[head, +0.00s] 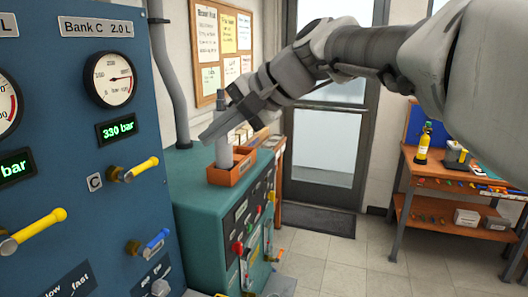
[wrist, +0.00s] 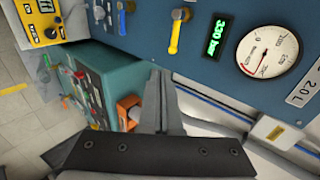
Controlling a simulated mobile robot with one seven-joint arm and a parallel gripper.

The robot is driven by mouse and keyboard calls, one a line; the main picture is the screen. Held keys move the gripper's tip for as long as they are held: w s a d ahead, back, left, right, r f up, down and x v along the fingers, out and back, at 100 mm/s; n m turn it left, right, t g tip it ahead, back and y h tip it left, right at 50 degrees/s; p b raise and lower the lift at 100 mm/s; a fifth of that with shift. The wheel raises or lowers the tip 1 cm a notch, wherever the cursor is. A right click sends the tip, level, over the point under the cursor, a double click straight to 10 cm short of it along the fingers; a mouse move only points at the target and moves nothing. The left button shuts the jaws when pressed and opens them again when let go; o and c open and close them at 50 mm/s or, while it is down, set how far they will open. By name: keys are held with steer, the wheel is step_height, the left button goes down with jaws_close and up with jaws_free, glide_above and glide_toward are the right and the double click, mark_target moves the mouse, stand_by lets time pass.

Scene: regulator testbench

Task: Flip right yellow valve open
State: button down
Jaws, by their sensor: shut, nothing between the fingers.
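The right yellow valve is a lever with a yellow handle (head: 139,169) on a metal stem, under the Bank C gauge on the blue panel (head: 85,150). In the head view its handle points right and slightly up from the stem. It also shows at the top middle of the wrist view (wrist: 175,36). My gripper (head: 207,136) is shut and empty. It is right of and above the handle in the head view, apart from it. In the wrist view the shut fingers (wrist: 163,82) point towards the panel, with a gap to the handle.
A second yellow lever (head: 37,230) is at lower left and a blue lever (head: 152,243) below the right yellow one. A green cabinet (head: 190,190) with an orange bin (head: 232,172) stands beside the panel. The floor (head: 335,255) is clear before the workbench (head: 450,178).

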mark_target(149, 166)
steer(key=shift+s+a+r+g+y, duration=0.1)
steer(key=shift+a+r+g+y, duration=0.25)
steer(key=shift+a+r, duration=0.4)
steer(key=x, duration=1.4)
steer(key=shift+p, duration=0.4)
steer(key=shift+f+m+g+y+p, duration=0.25)
steer(key=shift+m+g+p, duration=0.1)
steer(key=shift+p, duration=0.25)
step_height(149, 166, down, 6)
steer(key=s+m+g+y+p, duration=0.1)
steer(key=m+g+y+p, duration=0.3)
steer(key=m+g+p, duration=0.3)
steer(key=shift+s+a+m+y+p, duration=0.3)
steer(key=shift+s+m+p, duration=0.1)
steer(key=shift+m+p, duration=0.25)
steer(key=shift+d+f, duration=0.1)
steer(key=shift+f, duration=0.05)
